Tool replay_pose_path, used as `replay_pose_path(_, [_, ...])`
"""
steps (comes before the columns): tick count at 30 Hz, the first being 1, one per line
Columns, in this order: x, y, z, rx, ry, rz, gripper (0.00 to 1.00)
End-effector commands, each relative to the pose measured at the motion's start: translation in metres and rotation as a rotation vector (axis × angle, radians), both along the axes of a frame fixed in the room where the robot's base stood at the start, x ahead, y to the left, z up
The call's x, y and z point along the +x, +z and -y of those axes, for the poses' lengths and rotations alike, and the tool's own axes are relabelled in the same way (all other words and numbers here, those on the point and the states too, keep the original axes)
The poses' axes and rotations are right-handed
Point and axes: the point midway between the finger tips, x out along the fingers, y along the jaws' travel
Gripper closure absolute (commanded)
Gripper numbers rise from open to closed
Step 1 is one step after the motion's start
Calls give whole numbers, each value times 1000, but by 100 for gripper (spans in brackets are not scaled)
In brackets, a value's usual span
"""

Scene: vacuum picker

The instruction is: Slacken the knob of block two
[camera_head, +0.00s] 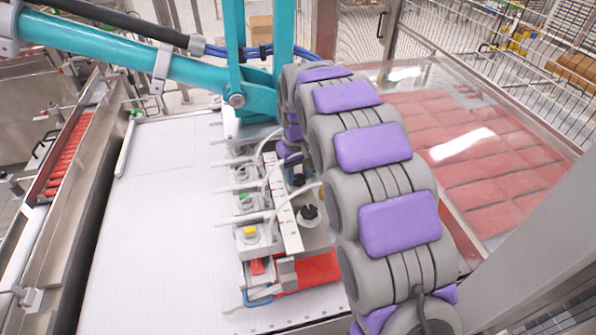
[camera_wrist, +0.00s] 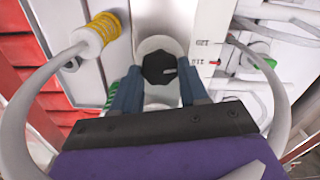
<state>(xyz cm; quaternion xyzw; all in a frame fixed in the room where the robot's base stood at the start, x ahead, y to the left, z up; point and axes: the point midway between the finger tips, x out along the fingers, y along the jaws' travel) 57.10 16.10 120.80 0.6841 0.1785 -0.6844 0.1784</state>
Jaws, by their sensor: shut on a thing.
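In the wrist view my gripper (camera_wrist: 157,72) has its blue fingers on both sides of a black knob (camera_wrist: 158,68), shut on it. The knob has a pale mark on top and sits on a round white base. In the head view a row of blocks with yellow (camera_head: 249,231) and green (camera_head: 245,198) knobs stands on the white belt. A black knob (camera_head: 308,213) on a round base shows beside the row. I cannot tell whether it is the gripped one; my arm hides the fingers there. Which block is number two is not readable.
A teal arm frame (camera_head: 130,62) with hoses stands over the blocks. Pale curved tubes (camera_wrist: 45,75) pass close beside my gripper. A red plate (camera_head: 310,272) lies at the near end of the row. The white belt (camera_head: 160,240) is clear to the left.

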Motion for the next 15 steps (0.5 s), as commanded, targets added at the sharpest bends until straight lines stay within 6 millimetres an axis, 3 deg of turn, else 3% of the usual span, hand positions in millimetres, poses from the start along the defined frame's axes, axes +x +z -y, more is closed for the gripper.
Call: replay_pose_path(15, [2, 2, -1, 2, 277, 11, 87])
